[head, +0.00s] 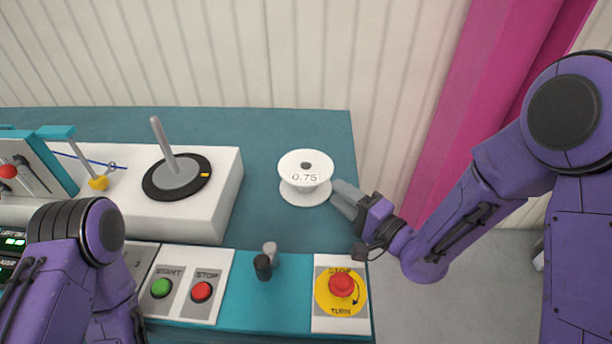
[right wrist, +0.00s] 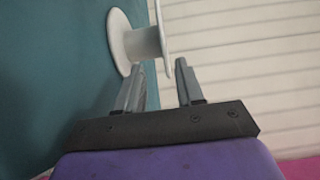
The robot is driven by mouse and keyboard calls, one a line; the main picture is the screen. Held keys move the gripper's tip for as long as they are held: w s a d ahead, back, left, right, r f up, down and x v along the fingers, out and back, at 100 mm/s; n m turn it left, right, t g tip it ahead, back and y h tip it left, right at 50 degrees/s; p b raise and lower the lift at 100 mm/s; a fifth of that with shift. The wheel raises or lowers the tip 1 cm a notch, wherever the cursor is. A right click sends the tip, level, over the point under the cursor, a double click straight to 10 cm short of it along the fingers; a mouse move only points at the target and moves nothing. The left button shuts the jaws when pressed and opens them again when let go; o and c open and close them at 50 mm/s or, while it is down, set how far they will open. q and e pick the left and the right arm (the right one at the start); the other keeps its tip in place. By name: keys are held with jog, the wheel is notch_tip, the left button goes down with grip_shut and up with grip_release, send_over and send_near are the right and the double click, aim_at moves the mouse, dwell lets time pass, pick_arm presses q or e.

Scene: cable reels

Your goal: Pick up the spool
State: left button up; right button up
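The white spool (head: 305,178), labelled 0.75, stands upright on the teal table. It also shows in the right wrist view (right wrist: 143,42), just beyond the fingertips. My right gripper (head: 337,191) is at the spool's right side, low and close to it. In the right wrist view my right gripper (right wrist: 161,72) has its two fingers apart, and the rim of one flange appears between the tips. I cannot tell whether a finger touches the spool. My left arm shows at the lower left of the head view, but its gripper is not in view.
A white block (head: 210,208) with a grey peg on a black disc (head: 177,178) stands left of the spool. The teal table (head: 262,150) is clear behind the spool.

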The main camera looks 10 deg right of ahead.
aim_at(325, 181)
jog(key=x, duration=0.1)
jog(key=p+x, duration=0.1)
jog(key=x, duration=0.1)
jog(key=r+x, duration=0.1)
jog(key=x, duration=0.1)
jog(key=shift+w, duration=0.1)
jog(key=shift+w+a+f, duration=0.15)
jog(key=shift+w+a, duration=0.1)
jog(key=shift+w, duration=0.05)
grip_shut()
dwell(0.9)
